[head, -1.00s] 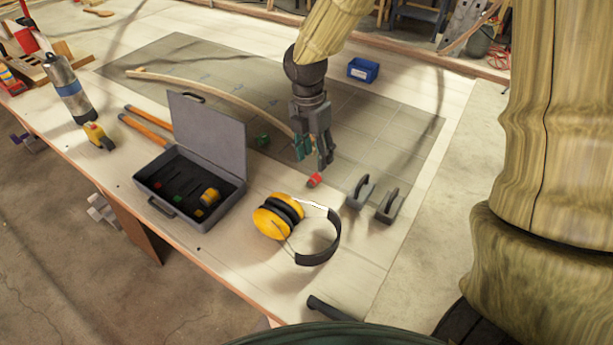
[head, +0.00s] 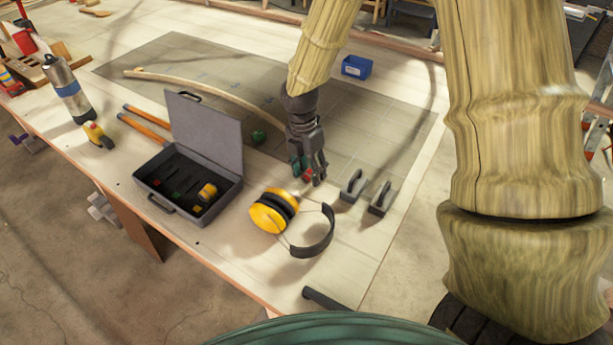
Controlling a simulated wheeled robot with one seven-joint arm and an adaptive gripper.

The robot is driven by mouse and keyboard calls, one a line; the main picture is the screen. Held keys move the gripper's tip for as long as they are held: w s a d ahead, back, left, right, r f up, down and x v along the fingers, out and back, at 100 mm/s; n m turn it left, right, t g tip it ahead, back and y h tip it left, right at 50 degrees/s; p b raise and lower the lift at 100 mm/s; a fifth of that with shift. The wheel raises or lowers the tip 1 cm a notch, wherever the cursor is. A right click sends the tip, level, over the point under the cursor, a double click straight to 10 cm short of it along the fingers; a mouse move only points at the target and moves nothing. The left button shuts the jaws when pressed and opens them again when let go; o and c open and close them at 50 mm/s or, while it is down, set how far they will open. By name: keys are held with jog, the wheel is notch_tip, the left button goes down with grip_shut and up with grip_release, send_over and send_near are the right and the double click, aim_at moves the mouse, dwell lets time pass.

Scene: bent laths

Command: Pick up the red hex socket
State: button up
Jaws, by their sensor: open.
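The red hex socket (head: 308,174) lies on the workbench, just behind the yellow ear defenders in the head view. My gripper (head: 309,176) is low over it, pointing down, with its fingers apart on either side of the socket. The fingers hide part of the socket. I cannot tell whether they touch it.
Yellow ear defenders (head: 273,210) lie in front of my gripper. Two grey-handled blocks (head: 353,187) stand close to its right. An open grey toolbox (head: 215,205) is at left, with a green object (head: 258,136) behind it. A blue bin (head: 357,67) stands further back.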

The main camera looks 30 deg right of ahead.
jog(key=shift+s, duration=0.1)
jog(key=shift+c, duration=1.3)
grip_shut()
